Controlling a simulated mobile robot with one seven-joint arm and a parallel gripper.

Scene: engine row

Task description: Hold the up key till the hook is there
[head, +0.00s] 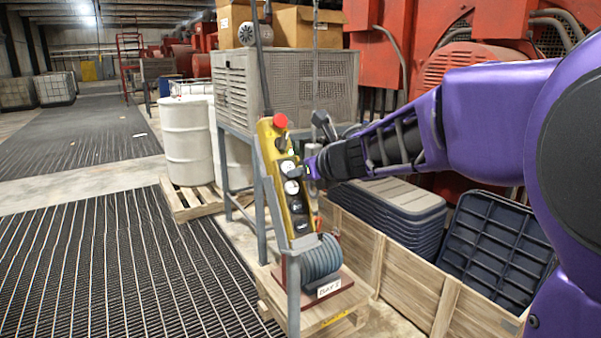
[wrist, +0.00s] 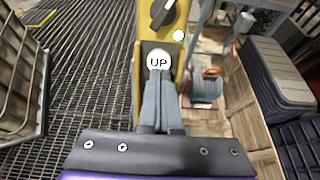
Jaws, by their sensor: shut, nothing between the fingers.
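A yellow control pendant (head: 284,190) with a red top button (head: 280,121) and several round keys stands in the middle of the head view. In the wrist view, the white UP key (wrist: 158,60) sits in a dark recess of the pendant (wrist: 180,60). My gripper (wrist: 159,78) is shut and empty, its fingertips at the lower edge of the UP key. I cannot tell whether the key is pressed in. In the head view my gripper (head: 306,170) is at the pendant's right side. I cannot make out a hook.
A grey cable coil (head: 320,258) sits on a labelled base below the pendant. A wooden crate (head: 408,281) with dark trays stands to the right. White drums (head: 187,142) and a metal-framed bench (head: 228,128) are behind. The grated floor (head: 90,265) at left is clear.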

